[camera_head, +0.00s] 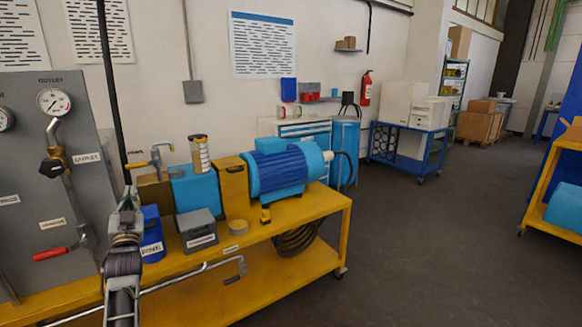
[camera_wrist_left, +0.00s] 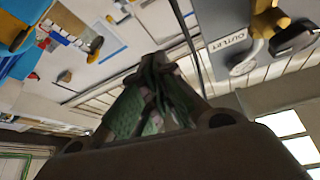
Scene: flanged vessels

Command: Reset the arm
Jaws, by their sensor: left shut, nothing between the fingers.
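My left arm comes in from the lower left of the head view. Its gripper (camera_head: 129,203) points up and away, in front of the yellow workbench (camera_head: 290,213) and to the right of the grey gauge panel (camera_head: 25,160). The fingers are shut with nothing between them. In the left wrist view the closed fingertips (camera_wrist_left: 157,70) meet in the middle, with the wall and the OUTLET label (camera_wrist_left: 228,40) beyond, seen tilted. My right gripper is in neither view.
A blue motor (camera_head: 280,170), a grey box (camera_head: 198,232) and a blue bin marked FINE (camera_head: 151,246) stand on the bench, close to my gripper's right. A red-handled valve (camera_head: 52,254) is on the panel at left.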

